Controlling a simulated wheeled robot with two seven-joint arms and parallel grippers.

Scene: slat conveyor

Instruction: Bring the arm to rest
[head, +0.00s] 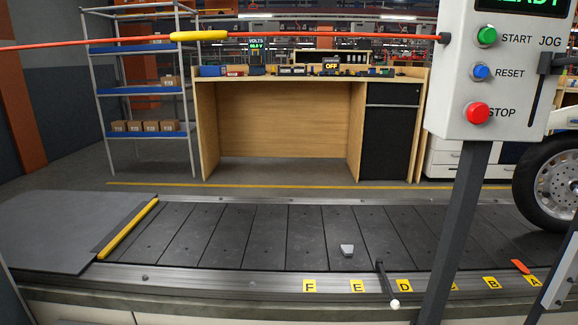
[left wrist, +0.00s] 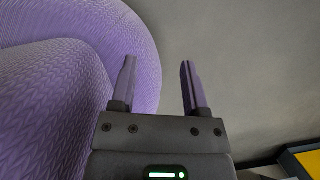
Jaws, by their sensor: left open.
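My left gripper (left wrist: 157,85) shows in the left wrist view with its two fingers apart and nothing between them. A purple, knit-textured rounded surface (left wrist: 50,90) fills the left of that view, behind and beside the left finger. Plain grey surface lies behind the right finger. Neither arm nor gripper shows in the head view. My right gripper is in neither view.
A control box (head: 505,75) on a post stands at right, beside a wheel (head: 550,185). An orange cord (head: 330,36) spans the top. A wooden desk (head: 280,120) stands behind.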

